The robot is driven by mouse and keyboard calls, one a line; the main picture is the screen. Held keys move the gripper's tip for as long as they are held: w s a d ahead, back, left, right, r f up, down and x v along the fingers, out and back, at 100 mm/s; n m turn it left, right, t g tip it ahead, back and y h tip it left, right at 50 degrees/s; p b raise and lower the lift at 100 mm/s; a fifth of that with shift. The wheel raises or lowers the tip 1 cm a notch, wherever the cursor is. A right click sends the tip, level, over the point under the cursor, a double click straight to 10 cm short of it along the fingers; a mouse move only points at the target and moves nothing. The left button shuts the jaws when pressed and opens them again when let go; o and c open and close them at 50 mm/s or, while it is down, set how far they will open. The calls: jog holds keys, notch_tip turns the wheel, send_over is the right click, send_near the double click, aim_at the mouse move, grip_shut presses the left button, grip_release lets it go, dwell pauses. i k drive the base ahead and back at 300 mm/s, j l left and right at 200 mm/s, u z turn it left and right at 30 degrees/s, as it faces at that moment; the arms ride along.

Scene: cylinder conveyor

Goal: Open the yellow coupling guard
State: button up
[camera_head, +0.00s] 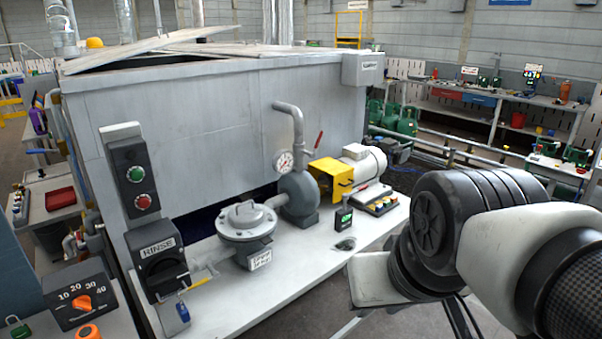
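The yellow coupling guard (331,176) sits between the grey pump (299,193) and the white motor (362,163) on the white bench. My arm reaches in from the right, well apart from the guard. A pale block-like part of my arm's end (376,282) hangs over the bench's front edge. The fingers are not visible.
A round grey strainer (246,230), a pressure gauge (284,162), a small black meter (343,218) and a tray of coloured items (376,203) stand around the guard. A RINSE switch box (160,262) is at the left. Bare bench (305,265) lies in front.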

aim_at(344, 174)
jog(key=i+l, duration=0.2)
jog(key=l, duration=0.15)
jog(key=i+l, duration=0.45)
jog(key=l, duration=0.25)
jog(key=i+l, duration=0.3)
jog(key=i, duration=0.15)
jog(key=i+l, duration=0.3)
jog(key=i, duration=0.2)
jog(key=i+l, duration=0.3)
jog(key=i, duration=0.15)
